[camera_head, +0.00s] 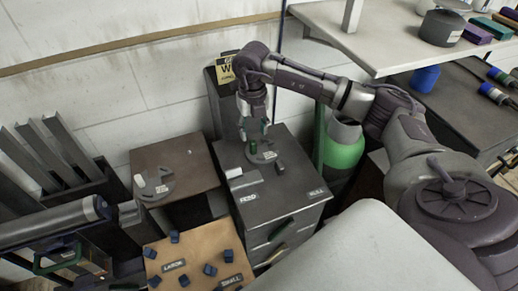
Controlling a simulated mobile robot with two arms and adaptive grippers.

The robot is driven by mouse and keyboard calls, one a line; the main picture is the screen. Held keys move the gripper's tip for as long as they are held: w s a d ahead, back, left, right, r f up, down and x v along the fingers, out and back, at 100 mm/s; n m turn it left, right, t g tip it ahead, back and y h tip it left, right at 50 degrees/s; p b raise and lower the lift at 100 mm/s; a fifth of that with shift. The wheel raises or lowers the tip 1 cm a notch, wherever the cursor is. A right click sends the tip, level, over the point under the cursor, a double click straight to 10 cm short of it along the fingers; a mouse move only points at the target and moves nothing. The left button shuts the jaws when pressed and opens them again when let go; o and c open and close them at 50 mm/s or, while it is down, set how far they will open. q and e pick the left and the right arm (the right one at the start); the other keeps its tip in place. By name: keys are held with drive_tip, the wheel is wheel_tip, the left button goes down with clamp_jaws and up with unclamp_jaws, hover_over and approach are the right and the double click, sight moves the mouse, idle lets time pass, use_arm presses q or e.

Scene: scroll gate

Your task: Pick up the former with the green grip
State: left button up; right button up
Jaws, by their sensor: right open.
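A former with a green grip (253,147) stands on the grey drawer cabinet (281,205) in the middle of the view, on a round grey plate. My right gripper (254,124) points down just above it, open, with its fingers partly overlapping the area over the grip. I cannot tell whether a finger touches the grip. Another former with a white grip (140,181) is on the brown-topped stand (175,157) to the left.
Grey blocks and labels reading FEED and HULL lie on the cabinet top. A board (200,255) with several dark blue pieces is in front. A green cylinder (342,148) stands right of the cabinet. A white shelf (385,35) overhangs at the upper right.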

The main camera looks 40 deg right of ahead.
sight(254, 143)
drive_tip(key=shift+f, duration=0.6)
drive_tip(key=shift+w+f, duration=0.15)
drive_tip(key=shift+f, duration=0.1)
drive_tip(key=shift+f+p, duration=0.6)
drive_tip(key=shift+f, duration=0.15)
drive_tip(key=f, duration=0.1)
drive_tip(key=f+p, duration=0.1)
drive_tip(key=shift+s+f, duration=0.2)
drive_tip(key=shift+f, duration=0.7)
clamp_jaws()
use_arm(q)
drive_tip(key=shift+w+r, duration=0.95)
drive_tip(key=shift+r, duration=0.25)
use_arm(e)
drive_tip(key=shift+w+r, duration=0.1)
